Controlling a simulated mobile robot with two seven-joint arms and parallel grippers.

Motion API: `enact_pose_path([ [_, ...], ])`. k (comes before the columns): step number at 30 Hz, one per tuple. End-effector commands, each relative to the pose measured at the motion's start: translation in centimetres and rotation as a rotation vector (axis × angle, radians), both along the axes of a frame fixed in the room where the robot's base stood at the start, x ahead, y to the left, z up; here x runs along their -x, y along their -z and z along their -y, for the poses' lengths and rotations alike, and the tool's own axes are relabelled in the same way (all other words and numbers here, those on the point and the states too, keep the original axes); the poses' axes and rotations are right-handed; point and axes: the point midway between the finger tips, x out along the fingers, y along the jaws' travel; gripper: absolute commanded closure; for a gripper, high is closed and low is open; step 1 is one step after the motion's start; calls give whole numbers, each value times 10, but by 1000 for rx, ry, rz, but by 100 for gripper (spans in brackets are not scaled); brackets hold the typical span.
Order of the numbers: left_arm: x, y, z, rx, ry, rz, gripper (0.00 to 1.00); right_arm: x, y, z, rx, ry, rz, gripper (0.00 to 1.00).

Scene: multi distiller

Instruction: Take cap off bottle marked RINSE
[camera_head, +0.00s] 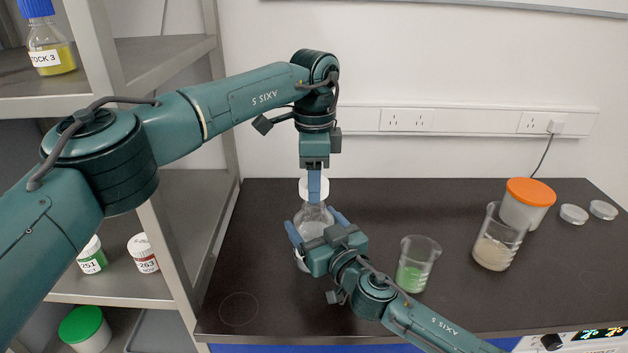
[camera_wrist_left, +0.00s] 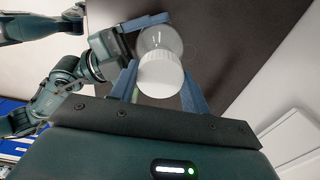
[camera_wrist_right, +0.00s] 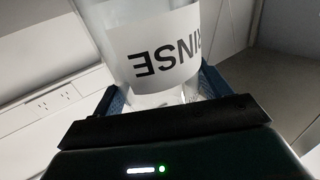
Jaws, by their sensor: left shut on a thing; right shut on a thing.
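The RINSE bottle (camera_head: 313,220) is a clear flask standing at the left of the dark bench. Its label reads RINSE, upside down, in the right wrist view (camera_wrist_right: 165,50). A white ribbed cap (camera_wrist_left: 160,75) is at the bottle's mouth. It also shows in the head view (camera_head: 304,188), partly behind a blue finger. My left gripper (camera_head: 314,186) points down from above, shut on the cap. My right gripper (camera_head: 316,228) comes from the front right, shut around the bottle's body. Whether the cap sits fully down on the neck, I cannot tell.
Right of the bottle stand a beaker of green liquid (camera_head: 416,265), a beaker with beige contents (camera_head: 496,240) and an orange-lidded tub (camera_head: 530,192). Two small clear dishes (camera_head: 574,214) lie at the far right. A metal shelf (camera_head: 195,240) with bottles is on the left. The bench's back middle is clear.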

Motion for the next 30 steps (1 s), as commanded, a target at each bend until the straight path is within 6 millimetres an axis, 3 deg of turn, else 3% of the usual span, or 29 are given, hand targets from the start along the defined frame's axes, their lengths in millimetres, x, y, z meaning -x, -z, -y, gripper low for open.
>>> enact_pose_path([
  [7,0,-5,0,0,0,1,81,0,1,0,2,1,-1,87],
  [16,0,-39,0,1,0,2,81,0,1,0,2,1,-1,87],
  [23,0,-40,0,0,0,0,81,0,1,0,2,1,-1,87],
  [24,0,-40,0,0,0,0,81,0,1,0,2,1,-1,20],
  [30,0,-40,0,0,0,0,81,0,1,0,1,1,0,4],
])
